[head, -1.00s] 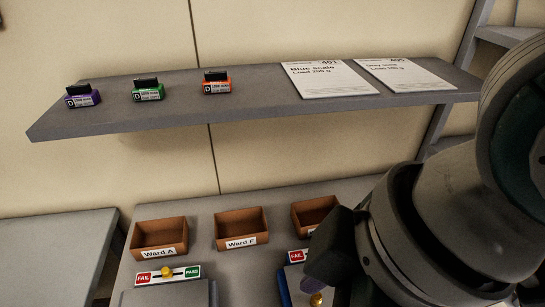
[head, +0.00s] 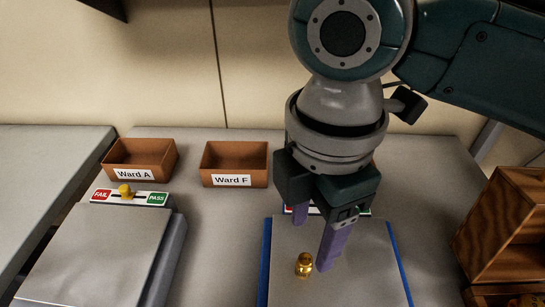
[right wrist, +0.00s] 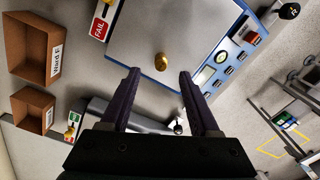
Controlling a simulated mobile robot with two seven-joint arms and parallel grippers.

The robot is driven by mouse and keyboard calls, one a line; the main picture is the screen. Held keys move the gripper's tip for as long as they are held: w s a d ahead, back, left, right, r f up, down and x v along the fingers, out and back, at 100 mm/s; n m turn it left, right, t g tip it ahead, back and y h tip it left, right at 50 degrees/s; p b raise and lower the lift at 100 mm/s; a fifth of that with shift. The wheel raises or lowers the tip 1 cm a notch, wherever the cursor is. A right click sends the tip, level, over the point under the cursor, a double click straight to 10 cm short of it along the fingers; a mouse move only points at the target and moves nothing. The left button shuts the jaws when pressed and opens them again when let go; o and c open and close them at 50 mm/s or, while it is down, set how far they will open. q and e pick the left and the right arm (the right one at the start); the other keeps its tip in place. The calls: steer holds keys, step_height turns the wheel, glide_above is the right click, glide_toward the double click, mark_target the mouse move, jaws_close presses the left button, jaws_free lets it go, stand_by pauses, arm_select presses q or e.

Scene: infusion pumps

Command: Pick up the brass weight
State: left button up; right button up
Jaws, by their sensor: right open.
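The small brass weight (head: 304,265) stands on the plate of the blue-edged scale (head: 364,281) in the head view. In the right wrist view the brass weight (right wrist: 161,62) lies on the scale plate (right wrist: 182,22), ahead of the fingertips and roughly between their lines. My right gripper (head: 316,243) is open and empty, with its purple fingers pointing down over the scale beside the weight. Its fingers (right wrist: 160,74) show apart in the right wrist view, with nothing between them. My left gripper is out of view.
Brown bins labelled Ward A (head: 140,160) and Ward F (head: 235,164) stand behind. A second grey scale (head: 100,252) with a FAIL/PASS slider (head: 125,192) is at left. A wooden box (head: 507,224) stands at right. The table between the scales is clear.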

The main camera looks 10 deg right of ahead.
mark_target(306, 258)
step_height(306, 258, down, 5)
steer(key=shift+s+a+f, duration=0.1)
steer(key=shift+s+a, duration=0.05)
jaws_close()
stand_by(0.5)
